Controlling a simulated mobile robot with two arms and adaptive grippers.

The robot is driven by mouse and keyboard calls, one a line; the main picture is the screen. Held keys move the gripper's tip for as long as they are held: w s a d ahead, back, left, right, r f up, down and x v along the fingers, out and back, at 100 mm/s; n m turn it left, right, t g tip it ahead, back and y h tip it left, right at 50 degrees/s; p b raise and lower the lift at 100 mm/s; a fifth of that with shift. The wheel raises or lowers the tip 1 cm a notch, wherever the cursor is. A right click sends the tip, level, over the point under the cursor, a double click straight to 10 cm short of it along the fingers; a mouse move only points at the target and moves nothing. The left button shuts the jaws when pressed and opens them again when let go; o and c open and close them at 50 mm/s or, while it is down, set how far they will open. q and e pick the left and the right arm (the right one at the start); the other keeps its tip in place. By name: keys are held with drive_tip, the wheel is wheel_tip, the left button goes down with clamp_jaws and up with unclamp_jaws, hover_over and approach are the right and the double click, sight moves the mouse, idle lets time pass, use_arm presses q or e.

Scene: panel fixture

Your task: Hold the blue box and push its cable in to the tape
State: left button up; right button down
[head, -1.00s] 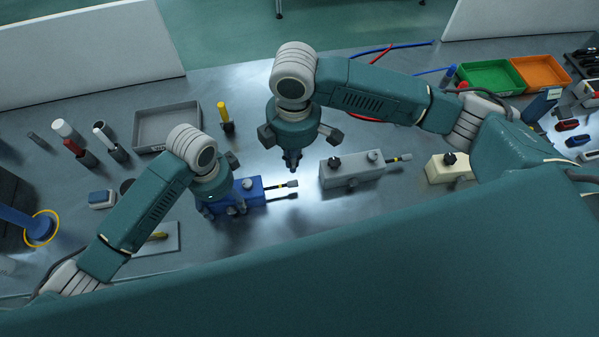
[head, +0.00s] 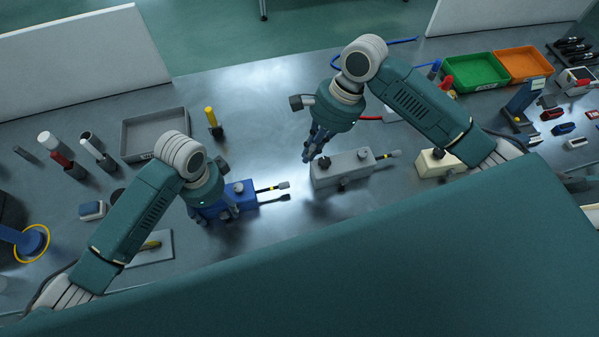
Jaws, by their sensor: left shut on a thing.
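The blue box (head: 240,193) lies on the metal bench, left of the middle. Its short dark cable (head: 263,190) sticks out of the right end, with a yellow tape band (head: 272,188) on it and a grey plug (head: 284,185) at its tip. A stretch of cable shows between the box and the tape. My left gripper (head: 226,212) is down over the left part of the box and shut on it, covering that part. My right gripper (head: 313,150) is tilted above the bench by the grey box's left end, apart from the blue cable. Its finger gap is unclear.
A grey box (head: 343,168) with its own cable stands right of the blue plug, and a cream box (head: 436,163) further right. A grey tray (head: 153,133) and a yellow-topped post (head: 210,117) stand behind. Green (head: 474,72) and orange (head: 524,63) bins are at back right.

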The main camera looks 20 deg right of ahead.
sight(272, 188)
drive_tip(key=shift+d+m, duration=0.45)
drive_tip(key=shift+m, duration=0.65)
drive_tip(key=shift+f, duration=0.25)
drive_tip(key=x, duration=0.9)
drive_tip(key=shift+a+f, duration=0.2)
drive_tip(key=shift+a, duration=0.05)
use_arm(q)
drive_tip(key=shift+a, duration=0.1)
use_arm(e)
drive_tip(key=shift+w+a, duration=0.15)
drive_tip(key=shift+a, duration=1.9)
drive_tip(key=shift+d, duration=0.1)
